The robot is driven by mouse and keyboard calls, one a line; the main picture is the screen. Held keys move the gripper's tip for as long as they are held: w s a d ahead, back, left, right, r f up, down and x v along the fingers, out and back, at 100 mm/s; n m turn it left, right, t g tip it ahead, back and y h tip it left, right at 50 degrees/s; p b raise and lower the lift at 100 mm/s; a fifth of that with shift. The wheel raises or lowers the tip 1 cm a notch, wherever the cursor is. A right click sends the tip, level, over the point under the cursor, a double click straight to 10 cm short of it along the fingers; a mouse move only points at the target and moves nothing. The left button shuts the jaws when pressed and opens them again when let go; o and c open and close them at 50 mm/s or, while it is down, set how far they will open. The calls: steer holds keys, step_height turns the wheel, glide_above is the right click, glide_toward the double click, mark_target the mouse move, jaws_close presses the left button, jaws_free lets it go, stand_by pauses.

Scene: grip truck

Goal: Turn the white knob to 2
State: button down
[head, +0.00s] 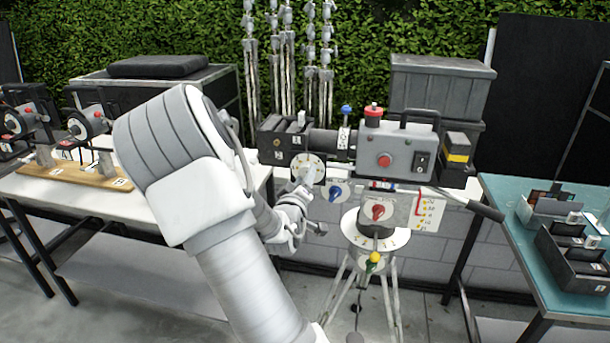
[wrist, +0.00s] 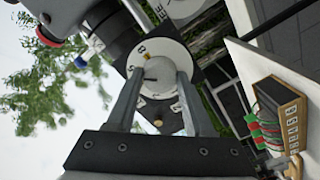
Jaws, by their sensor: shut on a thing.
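The white knob (head: 309,170) sits on a round white dial on the camera rig's front, left of a blue knob (head: 336,191). In the wrist view the white knob (wrist: 160,76) is between my gripper's two fingers, in the middle of the marked dial (wrist: 172,52). My gripper (wrist: 156,84) is shut on the knob; it also shows in the head view (head: 302,186). A dark line shows on the knob's face, pointing left in the wrist view. The fingers cover part of the dial, and I cannot tell which number the knob is at.
A red knob (head: 377,210) is to the lower right, above a tripod. A grey box with a red button (head: 383,159) and a long handle (head: 470,204) is at the right. A wooden board (head: 75,170) lies on the left table. A teal table (head: 500,205) is at far right.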

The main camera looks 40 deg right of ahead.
steer(key=n+p, duration=0.3)
steer(key=n, duration=0.6)
steer(key=shift+r, duration=0.2)
steer(key=n+p, duration=0.1)
steer(key=n, duration=0.3)
steer(key=shift+n, duration=2)
steer(key=shift+c, duration=1.4)
jaws_free()
